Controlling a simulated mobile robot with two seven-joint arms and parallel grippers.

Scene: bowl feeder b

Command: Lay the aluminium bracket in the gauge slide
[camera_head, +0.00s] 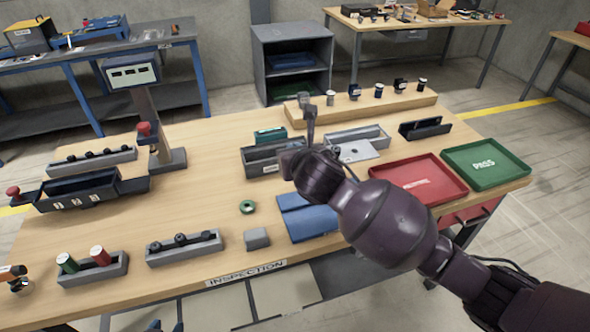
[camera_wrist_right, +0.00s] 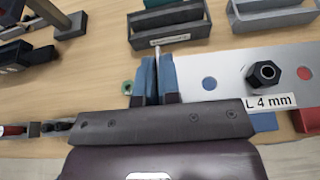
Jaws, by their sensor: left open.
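My right arm comes in from the right in the head view; its wrist hides most of the right gripper. In the right wrist view the right gripper's blue-padded fingers (camera_wrist_right: 158,80) stand close together. A thin pale piece, probably the aluminium bracket (camera_wrist_right: 157,53), shows edge-on between them. The gauge slide looks to be the dark trough (camera_head: 80,192) at the left, with a red knob, in front of the display post (camera_head: 131,77).
A red tray (camera_head: 452,199) and green PASS tray (camera_head: 515,177) are at right. The display post rises beside the slide. The table's left middle is mostly clear.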

